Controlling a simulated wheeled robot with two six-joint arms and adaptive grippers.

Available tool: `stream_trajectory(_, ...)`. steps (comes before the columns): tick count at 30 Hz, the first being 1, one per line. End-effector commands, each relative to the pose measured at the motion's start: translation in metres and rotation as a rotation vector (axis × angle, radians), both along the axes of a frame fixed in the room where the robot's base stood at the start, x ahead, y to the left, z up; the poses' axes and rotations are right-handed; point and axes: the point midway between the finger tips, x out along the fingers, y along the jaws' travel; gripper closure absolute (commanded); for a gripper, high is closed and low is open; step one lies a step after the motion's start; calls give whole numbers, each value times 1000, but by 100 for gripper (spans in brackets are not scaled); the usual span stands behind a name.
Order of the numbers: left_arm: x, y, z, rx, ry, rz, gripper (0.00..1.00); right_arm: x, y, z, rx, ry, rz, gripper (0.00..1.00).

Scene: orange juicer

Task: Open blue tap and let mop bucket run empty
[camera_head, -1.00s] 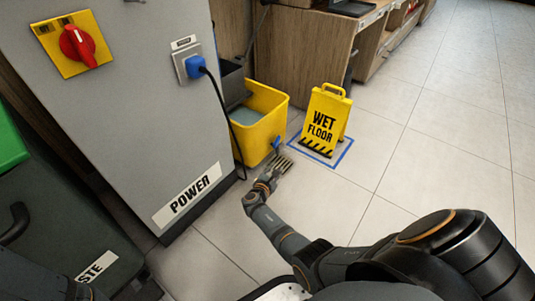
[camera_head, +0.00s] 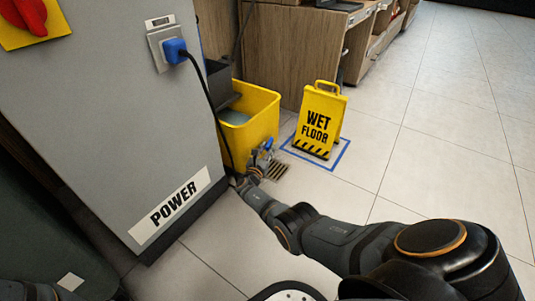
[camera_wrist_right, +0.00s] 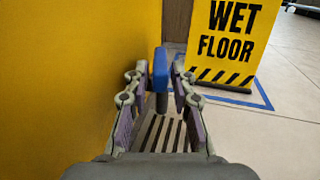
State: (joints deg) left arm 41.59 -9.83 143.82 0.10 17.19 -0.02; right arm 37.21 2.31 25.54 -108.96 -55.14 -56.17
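The yellow mop bucket (camera_head: 262,112) stands on the floor beside the grey cabinet, with grey-blue water showing inside. Its blue tap (camera_head: 268,145) is low on the bucket's near side. In the right wrist view the tap's blue handle (camera_wrist_right: 160,68) shows upright above a dark spout. My right gripper (camera_head: 258,160) is at the tap. Its fingers (camera_wrist_right: 160,85) are parted, one on each side of the handle; I cannot tell whether they touch it. No flowing water shows. My left gripper is out of view.
A slotted floor drain (camera_head: 278,171) lies below the tap. A yellow wet-floor sign (camera_head: 318,120) stands close by on the right. The grey power cabinet (camera_head: 130,120) with a blue plug and black cable is on the left. Open tiled floor extends right.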

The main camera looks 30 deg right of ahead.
Motion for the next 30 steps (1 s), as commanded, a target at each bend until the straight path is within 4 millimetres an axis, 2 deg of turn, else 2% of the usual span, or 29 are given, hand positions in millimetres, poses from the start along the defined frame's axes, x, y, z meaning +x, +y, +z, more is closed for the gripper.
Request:
stream_trajectory(2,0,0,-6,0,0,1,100,3,-4,-2,1,-1,0,75)
stream_trajectory(11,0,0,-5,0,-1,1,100,5,-6,1,1,-1,0,77)
stream_trajectory(16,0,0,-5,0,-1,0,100,5,-6,1,1,0,0,100)
stream_trajectory(23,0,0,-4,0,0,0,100,4,-6,1,1,0,2,100)
stream_trajectory(30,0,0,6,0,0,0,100,2,-8,3,-1,1,65,100)
